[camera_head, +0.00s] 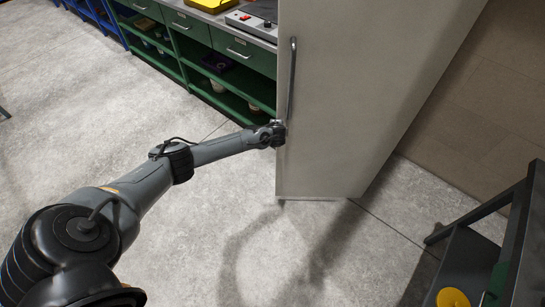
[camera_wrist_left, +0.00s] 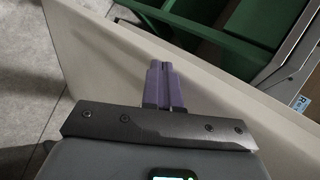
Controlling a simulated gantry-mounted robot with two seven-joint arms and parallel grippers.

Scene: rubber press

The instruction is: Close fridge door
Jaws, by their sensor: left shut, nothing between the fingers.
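The fridge door (camera_head: 345,110) is a tall, pale panel in the head view, with a long metal handle (camera_head: 292,70) near its left edge. How far it stands open cannot be told. My left arm reaches across to its left edge, and my left gripper (camera_head: 279,127) is at that edge, just below the handle. In the left wrist view, the purple fingers (camera_wrist_left: 163,84) are together, empty and in front of a pale panel (camera_wrist_left: 100,50). Whether they touch it is unclear. My right gripper is not in view.
A green cabinet (camera_head: 196,28) with drawers and open shelves stands behind, left of the door. A dark stand (camera_head: 470,262) with a yellow round thing (camera_head: 452,298) is at the lower right. The grey floor (camera_head: 215,235) before the door is clear.

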